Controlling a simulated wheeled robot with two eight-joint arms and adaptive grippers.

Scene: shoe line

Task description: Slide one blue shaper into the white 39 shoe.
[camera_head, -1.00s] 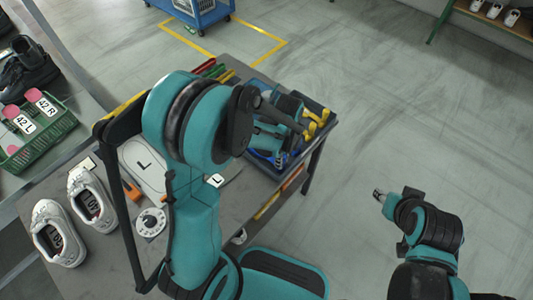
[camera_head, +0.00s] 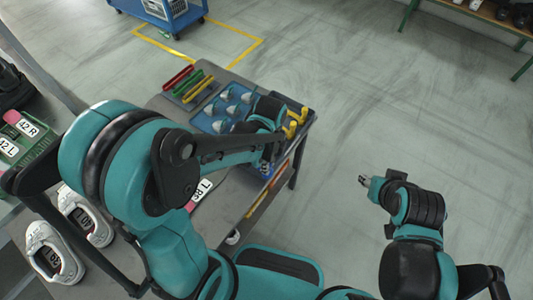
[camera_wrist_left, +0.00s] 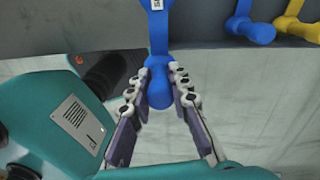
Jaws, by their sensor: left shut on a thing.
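Two white shoes stand on the grey table at the left in the head view, one behind (camera_head: 86,216) and one in front (camera_head: 55,252). I cannot read their size labels clearly. In the left wrist view my left gripper (camera_wrist_left: 160,98) is shut on the knobbed end of a blue shaper (camera_wrist_left: 158,45), whose shaft runs up out of the picture and bears a small white label. In the head view that gripper is mostly hidden by my arm, over the right side of the table. My right gripper (camera_head: 364,178) is over open floor; its jaws are too small to judge.
A blue tray (camera_head: 205,122) with several grey-white pieces lies on the table, beside red, green and yellow bars (camera_head: 190,84). Yellow handles (camera_head: 293,128) stand at the right edge. A green crate (camera_head: 40,150) with size cards is at the left. The wrist view shows another blue piece (camera_wrist_left: 250,30).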

